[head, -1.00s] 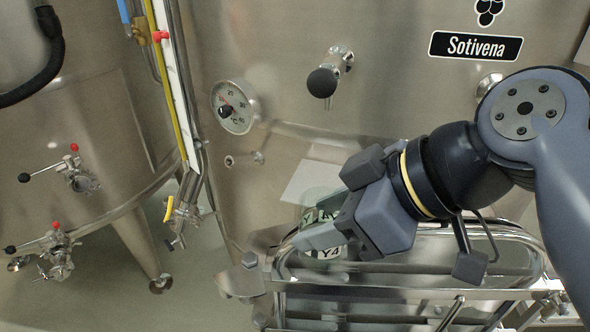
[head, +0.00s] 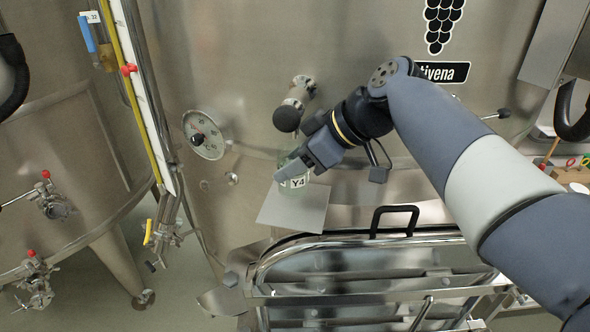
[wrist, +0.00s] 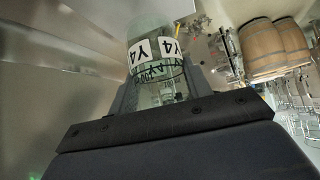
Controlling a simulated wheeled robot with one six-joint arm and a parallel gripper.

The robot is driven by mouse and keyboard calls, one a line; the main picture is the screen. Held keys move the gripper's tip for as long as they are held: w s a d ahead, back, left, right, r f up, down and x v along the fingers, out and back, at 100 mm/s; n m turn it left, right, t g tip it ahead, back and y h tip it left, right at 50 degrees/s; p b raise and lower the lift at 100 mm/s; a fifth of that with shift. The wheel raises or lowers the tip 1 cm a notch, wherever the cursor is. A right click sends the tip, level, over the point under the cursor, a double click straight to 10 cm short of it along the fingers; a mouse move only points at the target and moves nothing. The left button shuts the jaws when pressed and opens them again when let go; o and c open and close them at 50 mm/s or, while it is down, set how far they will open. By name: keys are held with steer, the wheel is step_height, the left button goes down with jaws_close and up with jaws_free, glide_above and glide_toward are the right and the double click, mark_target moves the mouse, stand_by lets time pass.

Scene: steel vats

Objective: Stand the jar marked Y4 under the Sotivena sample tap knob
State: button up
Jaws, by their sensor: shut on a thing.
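The glass jar marked Y4 (head: 294,181) is held in my gripper (head: 303,165), over or on a grey plate (head: 297,214) fixed in front of the vat. I cannot tell whether the jar's base touches the plate. In the wrist view the jar (wrist: 155,60) stands between the fingers, its Y4 labels and printed scale showing. The Sotivena sample tap knob (head: 287,119), round and black, sits on a steel fitting just above the jar. The Sotivena sign (head: 447,72) is partly hidden by my arm.
A round dial gauge (head: 203,135) is on the vat left of the tap. A steel rail frame (head: 262,275) with a black handle (head: 396,209) lies in front. Another vat with red-tipped valves (head: 46,174) stands at left. Barrels (wrist: 265,50) show in the wrist view.

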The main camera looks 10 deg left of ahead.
mark_target(306, 172)
steer(key=shift+f+p, duration=0.3)
steer(key=shift+f, duration=1.45)
steer(key=shift+f+b, duration=0.2)
steer(key=shift+b, duration=0.1)
steer(key=o, duration=1.1)
steer(key=shift+r, duration=0.1)
steer(key=shift+d+r, duration=0.2)
steer(key=shift+r, duration=0.1)
steer(key=v, duration=1.1)
steer(key=shift+d+r+b, duration=0.2)
steer(key=shift+d+b, duration=0.05)
steer(key=shift+b, duration=0.05)
